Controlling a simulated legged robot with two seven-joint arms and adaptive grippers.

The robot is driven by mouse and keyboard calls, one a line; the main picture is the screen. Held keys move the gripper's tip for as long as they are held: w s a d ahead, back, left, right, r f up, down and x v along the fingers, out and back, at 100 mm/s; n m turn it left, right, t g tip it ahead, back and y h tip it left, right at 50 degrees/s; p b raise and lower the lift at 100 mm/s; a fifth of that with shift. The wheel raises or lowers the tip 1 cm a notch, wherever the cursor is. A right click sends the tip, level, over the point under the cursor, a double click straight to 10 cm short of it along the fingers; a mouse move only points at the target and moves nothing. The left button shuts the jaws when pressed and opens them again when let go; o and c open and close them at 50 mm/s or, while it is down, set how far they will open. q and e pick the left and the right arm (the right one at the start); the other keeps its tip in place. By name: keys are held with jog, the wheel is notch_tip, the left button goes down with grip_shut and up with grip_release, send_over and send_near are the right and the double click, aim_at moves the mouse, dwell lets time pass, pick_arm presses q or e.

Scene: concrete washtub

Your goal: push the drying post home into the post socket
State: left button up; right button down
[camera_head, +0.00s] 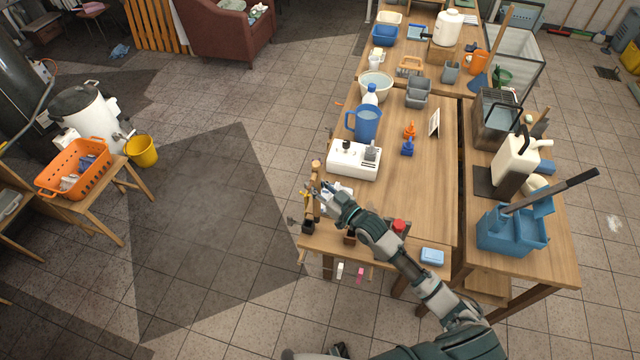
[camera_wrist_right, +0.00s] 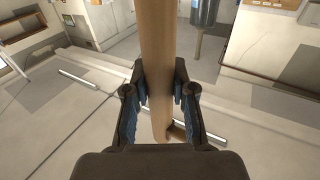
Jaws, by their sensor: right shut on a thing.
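The drying post (camera_head: 316,168) is a light wooden rod at the table's left front edge in the head view. My right gripper (camera_head: 318,194) is shut on it, reaching in from the lower right. In the right wrist view the post (camera_wrist_right: 158,45) runs upright between the two fingers of the gripper (camera_wrist_right: 160,92). A small dark block (camera_head: 307,228), perhaps the post socket, sits at the table edge below the gripper. The post's lower end is partly hidden, and I cannot tell how deep it sits. My left gripper is not in view.
A white box with knobs (camera_head: 353,160) and a blue jug (camera_head: 364,123) stand behind the gripper. A red-topped item (camera_head: 399,226) and a blue soap-like block (camera_head: 432,256) lie near the front. Floor left of the table is open.

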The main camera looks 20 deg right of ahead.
jog(key=shift+a+f, duration=0.15)
jog(key=shift+a, duration=0.4)
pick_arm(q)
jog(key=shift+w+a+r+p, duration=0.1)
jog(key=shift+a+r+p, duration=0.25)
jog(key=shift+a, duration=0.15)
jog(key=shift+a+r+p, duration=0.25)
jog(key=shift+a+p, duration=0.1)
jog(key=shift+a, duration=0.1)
pick_arm(e)
jog(key=shift+s+a+f, duration=0.1)
jog(key=shift+a+f, duration=0.1)
jog(key=shift+a, duration=0.7)
